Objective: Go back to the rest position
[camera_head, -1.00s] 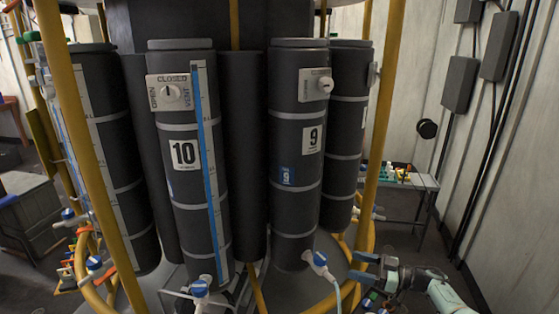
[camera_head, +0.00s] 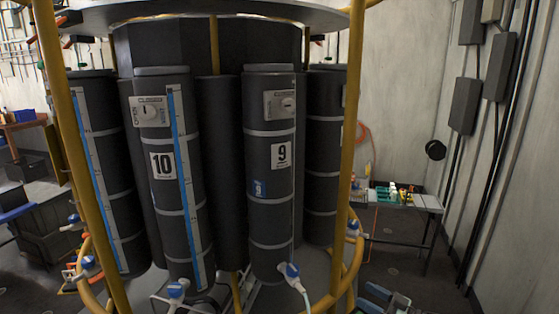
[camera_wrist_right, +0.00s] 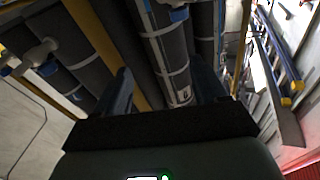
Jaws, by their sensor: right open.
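My right gripper (camera_head: 374,299) is at the bottom edge of the head view, right of the rosette's yellow frame, and is partly cut off. In the right wrist view my right gripper (camera_wrist_right: 168,88) shows two dark fingers spread apart with nothing held between them. Dark bottles of the rosette lie beyond the fingers there. In the head view stand the dark grey bottle 10 (camera_head: 170,215) and bottle 9 (camera_head: 270,215), each with a valve knob plate near the top. My left gripper is not in view.
The yellow tubular frame (camera_head: 350,130) surrounds the bottles. Blue-capped spigots (camera_head: 289,271) stick out low down. A small table (camera_head: 425,203) with coloured items stands at the right, near the wall with dark boxes (camera_head: 464,106). Open floor lies in front of that table.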

